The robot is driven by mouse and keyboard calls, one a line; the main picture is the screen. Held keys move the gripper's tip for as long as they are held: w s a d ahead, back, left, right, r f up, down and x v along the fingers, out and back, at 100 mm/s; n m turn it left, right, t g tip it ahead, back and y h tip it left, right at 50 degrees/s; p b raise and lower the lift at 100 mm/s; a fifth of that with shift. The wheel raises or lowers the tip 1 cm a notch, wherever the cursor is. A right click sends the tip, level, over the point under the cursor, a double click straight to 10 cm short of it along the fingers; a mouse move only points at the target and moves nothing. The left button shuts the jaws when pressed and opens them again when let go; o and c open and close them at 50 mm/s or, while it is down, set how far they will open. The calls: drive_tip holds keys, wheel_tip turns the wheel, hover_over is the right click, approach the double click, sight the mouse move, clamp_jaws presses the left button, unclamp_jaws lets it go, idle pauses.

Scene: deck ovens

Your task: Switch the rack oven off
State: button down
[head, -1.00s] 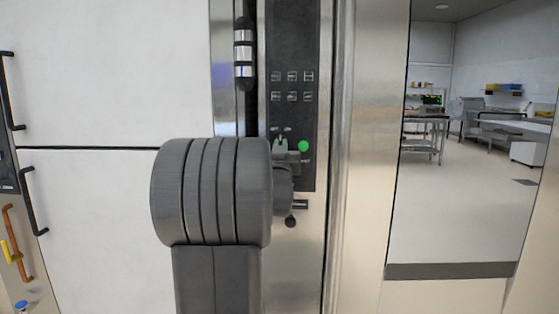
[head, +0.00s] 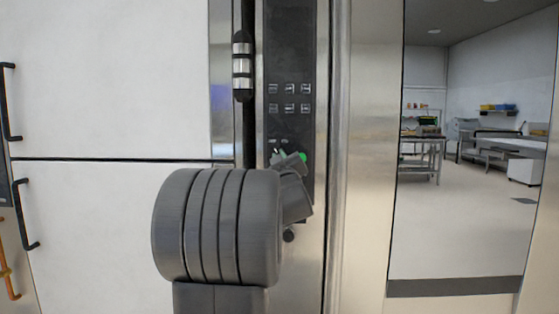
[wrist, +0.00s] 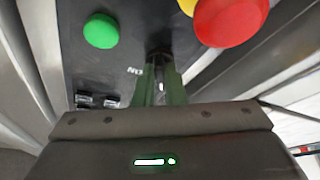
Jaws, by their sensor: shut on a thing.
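The rack oven's dark control panel (head: 290,50) is on a steel post in the head view. My gripper (wrist: 160,85) is at the lower part of this panel, its green fingers closed on a small dark switch knob (wrist: 159,55), which they largely hide. A label reading "ON", upside down, is beside the fingertips in the wrist view. A round green button (wrist: 102,31) is to the left, apart from the fingers, and is partly covered by my gripper in the head view. A large red button (wrist: 231,20) with yellow behind it is at upper right. The knob's exact angle cannot be told.
A tall vertical handle (head: 242,65) stands just left of the panel. White doors with black handles (head: 24,215) fill the left. A doorway or opening at right shows steel tables (head: 422,150) and open floor (head: 450,235).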

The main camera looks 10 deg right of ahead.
drive_tip(key=c, duration=1.5)
unclamp_jaws()
drive_tip(key=d+v, duration=0.1)
drive_tip(key=v, duration=1.2)
drive_tip(key=shift+s+a+f, duration=0.15)
drive_tip(key=shift+s+a, duration=0.25)
drive_tip(key=shift+a, duration=0.1)
drive_tip(key=shift+w, duration=0.1)
drive_tip(key=x, duration=1.3)
drive_tip(key=shift+w, duration=0.35)
